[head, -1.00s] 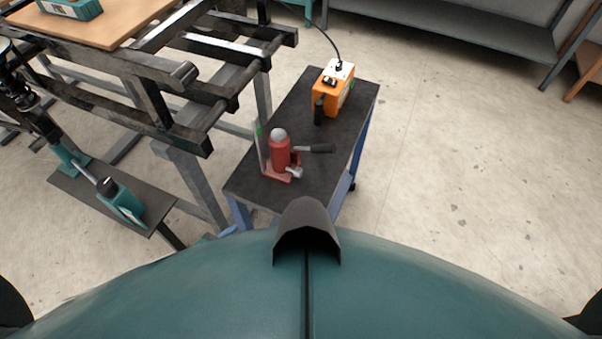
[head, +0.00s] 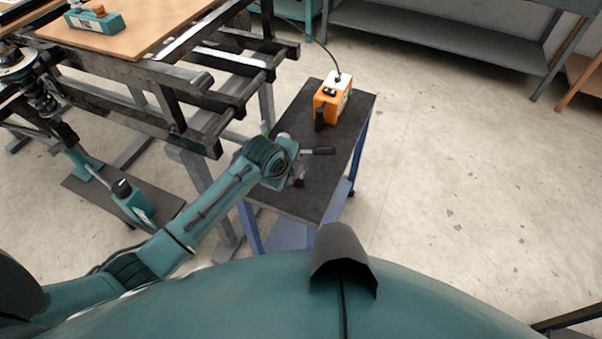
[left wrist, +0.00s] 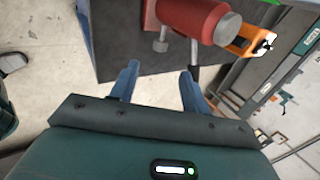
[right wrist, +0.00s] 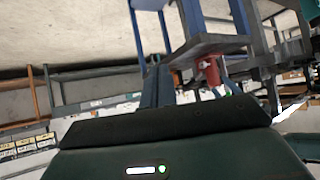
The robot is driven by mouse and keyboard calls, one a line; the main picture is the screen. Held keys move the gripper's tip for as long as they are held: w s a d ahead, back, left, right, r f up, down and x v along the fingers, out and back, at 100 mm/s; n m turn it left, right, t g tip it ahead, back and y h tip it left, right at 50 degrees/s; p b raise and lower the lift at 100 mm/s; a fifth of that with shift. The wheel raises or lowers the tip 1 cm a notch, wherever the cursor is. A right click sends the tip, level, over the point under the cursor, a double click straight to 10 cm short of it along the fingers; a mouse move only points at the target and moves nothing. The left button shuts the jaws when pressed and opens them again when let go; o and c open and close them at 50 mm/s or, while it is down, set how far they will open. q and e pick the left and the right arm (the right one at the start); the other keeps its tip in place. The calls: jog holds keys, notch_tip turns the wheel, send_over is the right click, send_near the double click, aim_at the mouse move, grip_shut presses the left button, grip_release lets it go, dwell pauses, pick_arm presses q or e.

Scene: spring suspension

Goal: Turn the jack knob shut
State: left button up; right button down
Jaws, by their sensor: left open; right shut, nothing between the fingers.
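The red jack stands on the dark-topped cart. In the head view my left arm covers most of it, and its dark handle (head: 318,151) sticks out to the right. In the left wrist view the red jack body (left wrist: 190,15) is at the top, with a silver knob (left wrist: 160,42) below it. My left gripper (left wrist: 158,82) is open, its blue fingers pointing toward the knob, which lies beyond the tips and roughly between them. No contact shows. My right gripper (right wrist: 158,83) is shut and empty, away from the jack (right wrist: 207,68), which shows behind it.
An orange box (head: 331,101) with a cable stands at the cart's back. A dark metal frame (head: 190,105) stands close on the left. The floor (head: 450,190) to the right is open.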

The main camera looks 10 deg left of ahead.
pick_arm(q)
jog(key=b+x, duration=0.1)
jog(key=x, duration=0.7)
jog(key=shift+w+f+b, duration=0.15)
jog(key=shift+f+b, duration=0.1)
jog(key=shift+b, duration=0.15)
jog(key=shift+w+d+f, duration=0.1)
jog(key=shift+w+f, duration=0.2)
jog(key=shift+f, duration=0.15)
jog(key=shift+w+d+f, duration=0.1)
jog(key=shift+f, duration=0.05)
pick_arm(e)
jog(key=shift+w+a+f, duration=0.1)
jog(key=shift+a+f, duration=0.1)
pick_arm(q)
jog(key=shift+c, duration=0.4)
